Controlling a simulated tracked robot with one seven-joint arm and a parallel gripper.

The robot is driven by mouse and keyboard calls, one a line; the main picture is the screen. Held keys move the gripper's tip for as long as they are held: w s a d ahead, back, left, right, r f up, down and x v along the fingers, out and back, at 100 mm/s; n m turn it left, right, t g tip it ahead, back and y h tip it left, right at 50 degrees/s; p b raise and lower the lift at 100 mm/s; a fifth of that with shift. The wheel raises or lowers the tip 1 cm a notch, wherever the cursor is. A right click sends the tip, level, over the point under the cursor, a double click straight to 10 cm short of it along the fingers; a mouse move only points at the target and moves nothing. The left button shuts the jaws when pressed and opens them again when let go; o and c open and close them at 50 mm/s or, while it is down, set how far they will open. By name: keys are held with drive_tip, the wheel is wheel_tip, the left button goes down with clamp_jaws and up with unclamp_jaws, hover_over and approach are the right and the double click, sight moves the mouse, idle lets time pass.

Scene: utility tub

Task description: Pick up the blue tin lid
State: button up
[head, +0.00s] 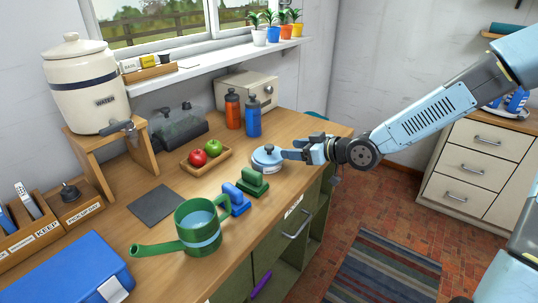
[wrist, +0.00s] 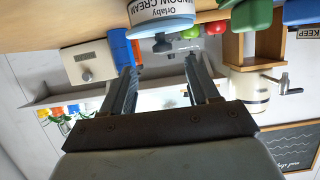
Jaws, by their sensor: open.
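The blue tin lid (head: 267,157) is round and light blue with a dark knob. It sits on a white tin near the bench's right edge. In the wrist view, which is upside down, the lid (wrist: 160,27) is at the top, with its knob pointing down the picture and the tin lettered "Orlaby" and "WINDOW CREAM". My gripper (head: 290,149) is just right of the lid, its fingers pointing left towards it. In the wrist view my gripper (wrist: 160,65) has its two fingers spread, with nothing held between them and the knob just beyond the tips.
A green watering can (head: 199,230) is nearer. Behind are a tray of apples (head: 187,165), orange (head: 232,108) and blue (head: 253,116) bottles, and a cream box (head: 247,89).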

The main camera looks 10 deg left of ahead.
sight(273, 147)
drive_tip(key=shift+x, duration=2.3)
drive_tip(key=shift+r+x, duration=0.1)
drive_tip(key=shift+x, duration=0.85)
drive_tip(key=shift+r+x, duration=0.15)
drive_tip(key=shift+x, duration=1.6)
drive_tip(key=shift+s, duration=0.1)
drive_tip(key=shift+c, duration=0.3)
drive_tip(key=c, duration=1)
drive_tip(key=shift+r, duration=0.1)
